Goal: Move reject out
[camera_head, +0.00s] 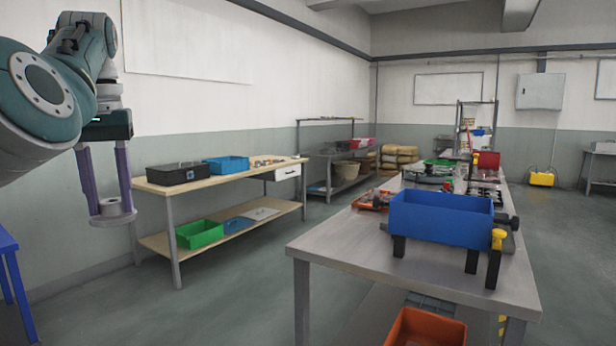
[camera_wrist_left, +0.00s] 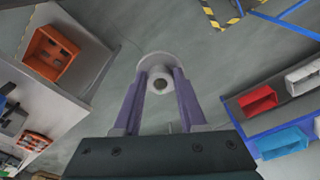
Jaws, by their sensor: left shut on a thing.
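My left gripper (camera_head: 110,196) hangs from the arm at the left of the head view, with its two purple fingers pointing down. It is shut on a grey round flanged part (camera_head: 113,212), which is held in the air over the floor. In the left wrist view the flanged part (camera_wrist_left: 160,66) sits between the fingertips of the gripper (camera_wrist_left: 160,88), with a dark hole in its middle. An orange bin (camera_head: 426,328) stands low by the near metal table; an orange bin (camera_wrist_left: 50,54) also shows in the left wrist view. My right gripper is not in view.
A blue tank (camera_head: 440,220) stands on black feet on the metal table (camera_head: 350,246). A wooden bench (camera_head: 240,180) along the wall holds trays. A blue table edge (camera_head: 8,242) is at far left. Red and white bins (camera_wrist_left: 258,101) stand right in the wrist view. Open floor lies between.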

